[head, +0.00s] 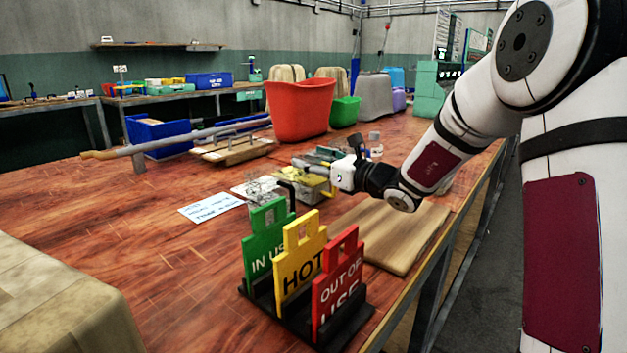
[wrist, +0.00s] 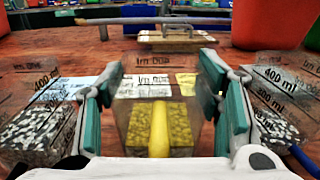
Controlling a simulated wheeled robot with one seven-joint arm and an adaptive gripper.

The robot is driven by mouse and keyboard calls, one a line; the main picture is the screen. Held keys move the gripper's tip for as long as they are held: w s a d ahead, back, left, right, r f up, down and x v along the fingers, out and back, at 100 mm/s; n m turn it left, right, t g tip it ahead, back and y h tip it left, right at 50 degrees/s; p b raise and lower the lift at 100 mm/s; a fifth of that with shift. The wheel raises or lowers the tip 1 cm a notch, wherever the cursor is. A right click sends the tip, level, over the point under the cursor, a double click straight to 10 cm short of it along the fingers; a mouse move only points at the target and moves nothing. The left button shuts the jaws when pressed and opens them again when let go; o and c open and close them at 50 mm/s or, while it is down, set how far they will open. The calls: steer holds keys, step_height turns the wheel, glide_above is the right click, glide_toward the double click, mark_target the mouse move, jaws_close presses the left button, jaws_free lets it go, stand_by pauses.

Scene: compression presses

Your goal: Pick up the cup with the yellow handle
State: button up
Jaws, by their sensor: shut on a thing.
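The clear cup with the yellow handle (wrist: 158,130) is in the middle of the wrist view. It has dark measuring marks and yellow speckled contents. My gripper (wrist: 158,88) has its teal finger pads on the cup's left and right sides and is shut on it, with the handle facing the camera. In the head view my gripper (head: 321,170) is low over the table beside the cups, and yellow contents (head: 305,189) show there. Whether the cup's base touches the table cannot be told.
Clear cups with black-and-white contents stand close on the left (wrist: 35,130) and right (wrist: 278,125); the right one has a blue handle. A red bin (head: 300,108) stands behind. Upright signs (head: 300,265) and a wooden board (head: 405,235) are nearer.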

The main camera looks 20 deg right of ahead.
steer(key=shift+r, duration=0.15)
step_height(320, 180, up, 10)
steer(key=p, duration=0.4)
stand_by(0.7)
